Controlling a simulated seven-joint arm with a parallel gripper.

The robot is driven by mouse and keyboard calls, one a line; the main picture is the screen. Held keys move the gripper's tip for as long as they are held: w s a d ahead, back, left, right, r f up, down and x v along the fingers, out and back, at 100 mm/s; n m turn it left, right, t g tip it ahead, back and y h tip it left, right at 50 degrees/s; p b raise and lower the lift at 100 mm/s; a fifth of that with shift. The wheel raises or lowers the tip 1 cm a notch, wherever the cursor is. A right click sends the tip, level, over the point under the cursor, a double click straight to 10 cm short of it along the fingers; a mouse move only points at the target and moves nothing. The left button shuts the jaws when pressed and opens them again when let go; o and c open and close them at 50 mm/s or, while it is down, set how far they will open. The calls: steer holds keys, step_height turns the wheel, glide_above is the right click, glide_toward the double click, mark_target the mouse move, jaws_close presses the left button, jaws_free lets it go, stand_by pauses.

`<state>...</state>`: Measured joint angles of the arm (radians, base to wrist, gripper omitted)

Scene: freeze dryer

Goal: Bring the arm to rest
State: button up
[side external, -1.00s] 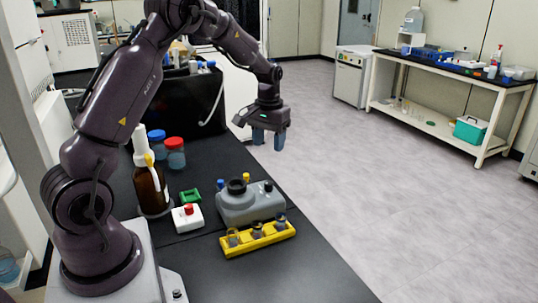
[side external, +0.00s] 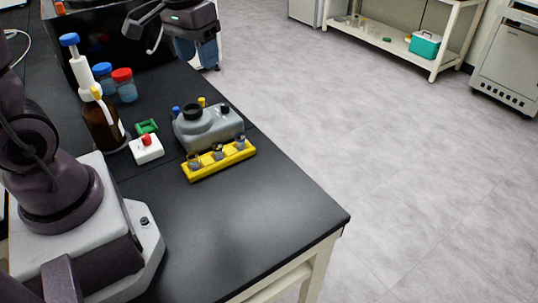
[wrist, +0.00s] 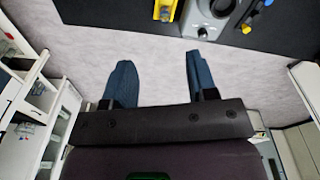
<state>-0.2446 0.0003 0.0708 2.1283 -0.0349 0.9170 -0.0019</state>
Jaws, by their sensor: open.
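My gripper (side external: 203,60) is at the top of the side view, beyond the grey device and apart from the things on the bench. Its blue fingers are spread, with nothing between them. In the wrist view the open fingers (wrist: 160,75) stand apart over bare floor, with the dark bench edge beyond them. My upper links are mostly out of the side view.
The black bench (side external: 260,220) carries a yellow rack (side external: 205,172) with several small vessels, a grey device (side external: 208,127), a brown bottle (side external: 101,128), a white red-button box (side external: 147,150), a green piece (side external: 147,126) and red- and blue-capped jars. The bench's front right is clear.

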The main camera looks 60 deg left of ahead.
steer(key=s+d+r+m+t, duration=0.3)
steer(key=s+d+r, duration=0.3)
steer(key=s+d, duration=0.3)
steer(key=shift+s+d+r+m+t, duration=0.15)
steer(key=shift+s+r+m+t, duration=0.25)
steer(key=shift+s+t, duration=0.3)
